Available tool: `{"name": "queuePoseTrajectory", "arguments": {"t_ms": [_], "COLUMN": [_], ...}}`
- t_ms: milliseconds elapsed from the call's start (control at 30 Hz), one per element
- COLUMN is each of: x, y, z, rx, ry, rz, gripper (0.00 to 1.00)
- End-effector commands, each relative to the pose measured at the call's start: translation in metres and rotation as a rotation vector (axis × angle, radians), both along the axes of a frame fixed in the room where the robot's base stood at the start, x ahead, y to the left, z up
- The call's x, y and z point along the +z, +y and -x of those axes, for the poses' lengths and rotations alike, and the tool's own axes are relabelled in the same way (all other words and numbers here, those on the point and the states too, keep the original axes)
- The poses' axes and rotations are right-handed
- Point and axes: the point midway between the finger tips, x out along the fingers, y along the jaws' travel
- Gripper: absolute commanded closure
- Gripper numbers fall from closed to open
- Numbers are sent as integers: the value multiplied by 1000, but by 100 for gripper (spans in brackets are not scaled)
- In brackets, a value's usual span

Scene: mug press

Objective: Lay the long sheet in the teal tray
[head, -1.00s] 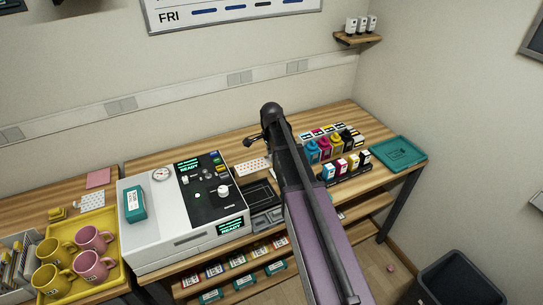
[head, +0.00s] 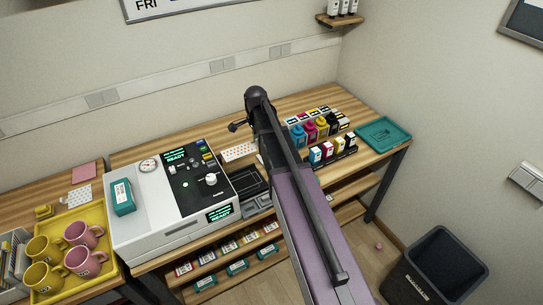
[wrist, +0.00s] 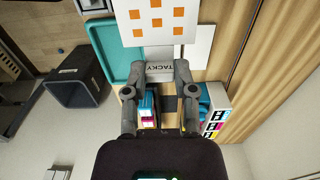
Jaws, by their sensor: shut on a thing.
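My gripper (wrist: 167,73) is shut on a white sheet with orange squares (wrist: 156,20), by a narrow end marked TACKY. The sheet reaches out beyond my fingertips. In the head view, a white sheet with orange dots (head: 238,151) shows left of my arm; my fingertips are hidden behind the arm there. The teal tray (head: 364,145) lies flat at the right end of the wooden bench. In the wrist view the tray (wrist: 112,50) shows behind and left of the sheet, which partly covers it.
Ink bottles (head: 311,129) and a row of cartridges (head: 334,150) stand between my arm and the tray. A white press (head: 147,228) stands left, with a yellow tray of mugs (head: 103,276) beyond it. A dark bin (head: 440,240) stands on the floor at the right.

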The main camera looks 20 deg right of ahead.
Motion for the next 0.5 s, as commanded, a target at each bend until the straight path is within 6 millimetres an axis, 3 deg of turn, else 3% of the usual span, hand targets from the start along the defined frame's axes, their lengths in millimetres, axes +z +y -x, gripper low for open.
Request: {"name": "queuePoseTrajectory", "arguments": {"t_ms": [500], "x": [57], "y": [0], "z": [0], "rx": [0], "ry": [0], "rz": [0], "gripper": [84]}}
